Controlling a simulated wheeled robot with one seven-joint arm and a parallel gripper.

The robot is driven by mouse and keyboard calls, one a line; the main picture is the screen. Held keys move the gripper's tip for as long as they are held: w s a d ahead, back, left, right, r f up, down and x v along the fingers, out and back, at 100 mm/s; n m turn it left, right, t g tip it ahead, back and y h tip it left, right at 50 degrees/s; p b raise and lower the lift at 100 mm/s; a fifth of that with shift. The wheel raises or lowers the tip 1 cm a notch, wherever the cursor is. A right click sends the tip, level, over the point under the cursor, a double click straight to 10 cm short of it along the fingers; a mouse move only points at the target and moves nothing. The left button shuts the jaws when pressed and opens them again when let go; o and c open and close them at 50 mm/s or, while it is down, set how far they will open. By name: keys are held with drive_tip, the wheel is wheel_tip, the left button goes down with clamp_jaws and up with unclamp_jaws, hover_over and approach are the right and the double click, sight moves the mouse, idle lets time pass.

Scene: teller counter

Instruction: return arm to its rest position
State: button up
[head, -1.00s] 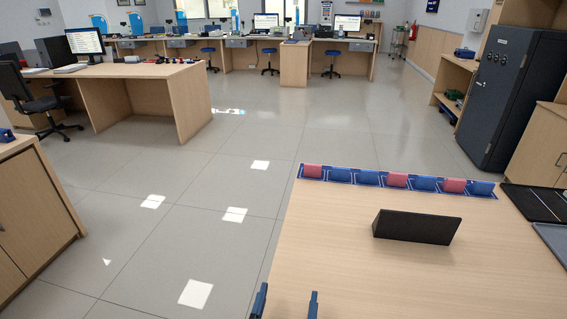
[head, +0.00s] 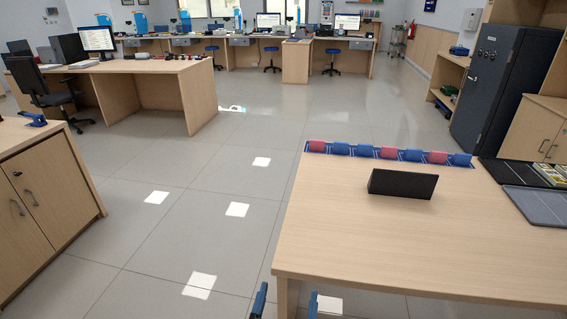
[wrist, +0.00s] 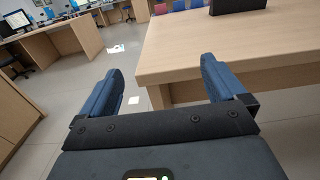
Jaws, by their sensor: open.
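My gripper (head: 286,302) shows at the bottom edge of the head view as two blue fingertips, in front of the near edge of the wooden counter. In the wrist view its two blue fingers (wrist: 160,88) stand wide apart with nothing between them. It is open and empty, clear of the counter's near left corner. The rest of my arm is out of the head view.
The wooden counter (head: 400,245) bears a black wedge-shaped stand (head: 403,184), a row of blue and red holders (head: 388,153) and a grey tray (head: 538,204). A wooden cabinet (head: 50,195) stands at left. The floor (head: 225,230) between is clear.

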drive_tip(key=s+d+f+m+g+y, duration=0.25)
drive_tip(key=s+d+f+m, duration=0.35)
drive_tip(key=s, duration=0.4)
drive_tip(key=s+d+f+m+g+y, duration=0.1)
drive_tip(key=s+d+f+m+g, duration=0.2)
drive_tip(key=s+d+m, duration=0.45)
drive_tip(key=s+d+r+m+t, duration=0.1)
drive_tip(key=s+d+r+m, duration=0.2)
drive_tip(key=s+r+m, duration=0.6)
drive_tip(key=s+d+r+m+t, duration=0.1)
drive_tip(key=s+d+r+m, duration=0.3)
drive_tip(key=s+r+m, duration=0.6)
wheel_tip(320, 180, up, 2)
drive_tip(key=shift+s+t, duration=0.35)
drive_tip(key=shift+s, duration=0.2)
drive_tip(key=shift+m, duration=0.25)
